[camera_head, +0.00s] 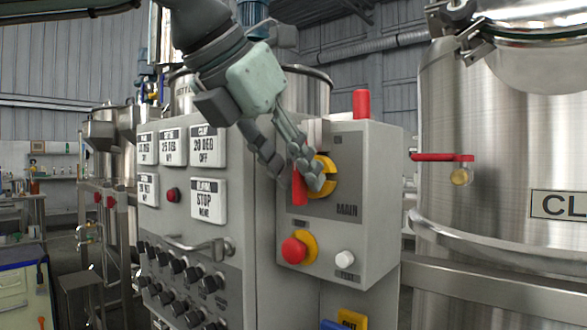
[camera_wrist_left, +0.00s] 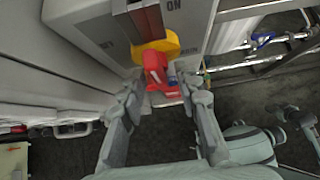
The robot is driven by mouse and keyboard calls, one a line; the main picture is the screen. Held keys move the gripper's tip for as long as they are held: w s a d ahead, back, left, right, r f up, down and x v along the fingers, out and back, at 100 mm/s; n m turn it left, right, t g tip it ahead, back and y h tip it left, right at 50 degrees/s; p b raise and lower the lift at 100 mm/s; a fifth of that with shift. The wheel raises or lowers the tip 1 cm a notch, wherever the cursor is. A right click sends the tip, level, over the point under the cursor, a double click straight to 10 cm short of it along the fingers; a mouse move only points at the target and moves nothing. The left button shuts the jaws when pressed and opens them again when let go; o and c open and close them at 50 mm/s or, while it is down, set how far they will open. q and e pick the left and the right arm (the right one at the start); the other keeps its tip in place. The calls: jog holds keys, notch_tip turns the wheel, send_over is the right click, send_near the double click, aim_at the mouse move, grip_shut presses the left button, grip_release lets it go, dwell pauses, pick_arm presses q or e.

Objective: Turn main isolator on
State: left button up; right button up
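The main isolator is a red handle (camera_head: 299,188) on a yellow disc (camera_head: 328,176), on the grey box face marked MAIN. The handle hangs roughly upright in the head view. My left gripper (camera_head: 295,179) is at the handle, its fingers on either side and partly covering it and the disc. In the left wrist view, the red handle (camera_wrist_left: 155,69) lies between the spread fingers of the left gripper (camera_wrist_left: 163,93), with visible gaps. The word ON shows beside the yellow disc (camera_wrist_left: 171,46).
Below the isolator are a red button (camera_head: 293,250) on a yellow collar and a white button (camera_head: 345,258). A red lamp (camera_head: 361,104) tops the box. A panel with display plates and black knobs stands left; a large steel tank (camera_head: 490,170) stands right.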

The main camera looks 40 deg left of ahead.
pick_arm(q)
jog(key=v, duration=1.2)
dwell(0.4)
